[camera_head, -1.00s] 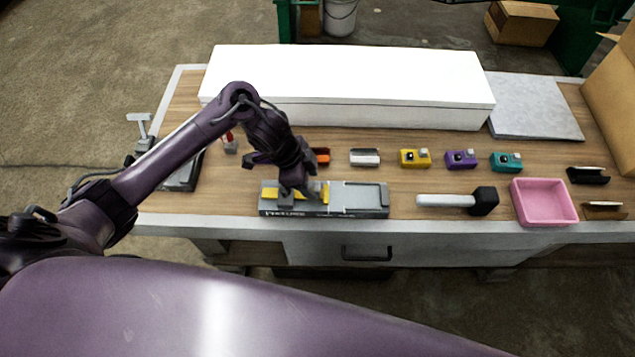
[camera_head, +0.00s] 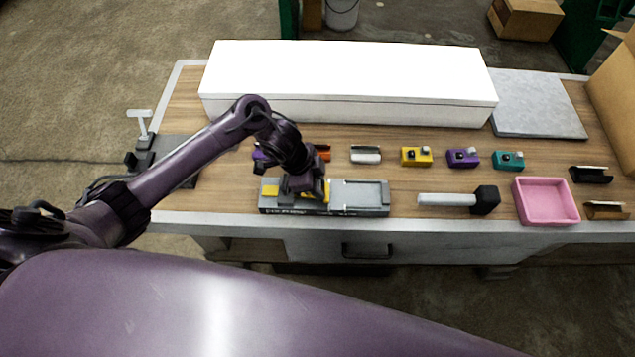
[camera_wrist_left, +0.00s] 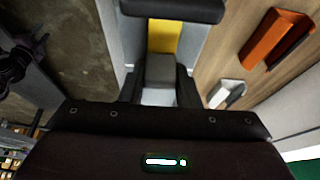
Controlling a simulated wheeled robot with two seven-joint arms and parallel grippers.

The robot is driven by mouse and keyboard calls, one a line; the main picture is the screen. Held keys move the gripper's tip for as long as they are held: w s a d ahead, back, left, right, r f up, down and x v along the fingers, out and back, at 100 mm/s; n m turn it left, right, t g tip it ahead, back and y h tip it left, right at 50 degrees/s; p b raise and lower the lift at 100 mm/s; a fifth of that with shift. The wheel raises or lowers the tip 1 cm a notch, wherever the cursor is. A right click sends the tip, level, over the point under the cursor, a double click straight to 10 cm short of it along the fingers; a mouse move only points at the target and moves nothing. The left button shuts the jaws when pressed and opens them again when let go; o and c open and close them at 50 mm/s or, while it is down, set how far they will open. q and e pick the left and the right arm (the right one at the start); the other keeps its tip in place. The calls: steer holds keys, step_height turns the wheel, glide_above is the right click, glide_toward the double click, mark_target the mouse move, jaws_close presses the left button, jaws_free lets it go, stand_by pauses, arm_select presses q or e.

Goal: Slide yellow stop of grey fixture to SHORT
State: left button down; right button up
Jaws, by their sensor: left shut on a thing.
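The grey fixture (camera_head: 350,196) lies along the front edge of the bench, with lettering on its front face too small to read. Its yellow stop (camera_head: 326,190) shows beside my left gripper (camera_head: 305,192), and more yellow (camera_head: 270,189) shows on the fixture's left part. My left gripper is down on the fixture and shut on the stop, largely hiding it. In the left wrist view a grey block (camera_wrist_left: 160,70) sits between the fingers, with a yellow surface (camera_wrist_left: 165,38) beyond it. My right gripper is not in view.
A long white box (camera_head: 345,85) stands behind. Orange (camera_head: 322,153), white (camera_head: 366,154), yellow (camera_head: 416,156), purple (camera_head: 462,157) and teal (camera_head: 507,160) pieces form a row. A mallet (camera_head: 460,200) and pink tray (camera_head: 545,201) lie to the right.

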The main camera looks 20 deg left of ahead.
mark_target(343, 194)
arm_select(q)
steer(key=shift+w+d, duration=0.15)
steer(key=shift+d, duration=0.2)
steer(key=d, duration=0.1)
steer(key=w+d, duration=0.1)
steer(key=d, duration=0.1)
steer(key=shift+d+r, duration=0.1)
steer(key=shift+d, duration=0.2)
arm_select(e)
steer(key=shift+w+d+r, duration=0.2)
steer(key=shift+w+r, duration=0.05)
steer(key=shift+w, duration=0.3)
arm_select(q)
steer(key=c, duration=1.4)
jaws_free()
steer(key=o, duration=0.3)
steer(key=shift+d, duration=0.1)
